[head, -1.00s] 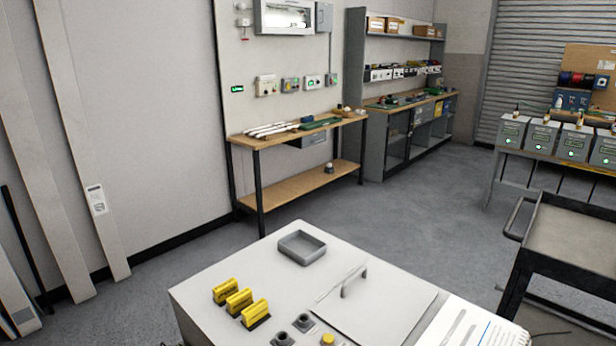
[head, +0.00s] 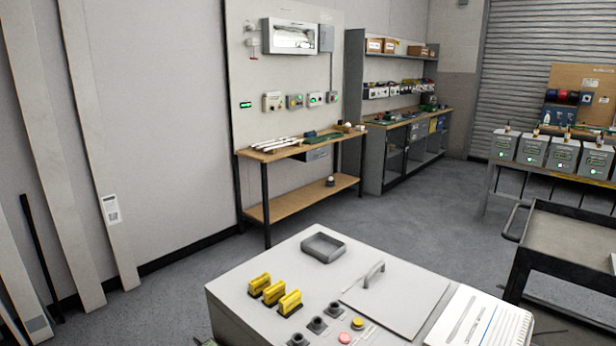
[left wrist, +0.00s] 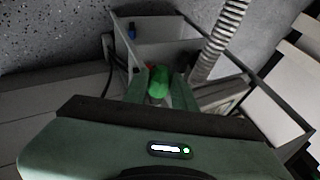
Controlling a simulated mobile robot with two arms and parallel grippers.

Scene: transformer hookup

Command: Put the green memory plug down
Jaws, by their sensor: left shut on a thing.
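The green memory plug (left wrist: 158,82) shows in the left wrist view as a rounded green piece between the fingers of my left gripper (left wrist: 158,92). The gripper is shut on it. I cannot tell how high the plug is above the bin. Neither gripper shows clearly in the head view, and my right gripper is not in view.
A pale console (head: 245,310) stands in front, with a shallow grey tray (head: 323,246), yellow blocks (head: 274,290), knobs and a handled lid (head: 395,300) on top. A wooden workbench (head: 300,148) is at the wall. A dark cart (head: 570,240) stands right. Grey floor lies open between.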

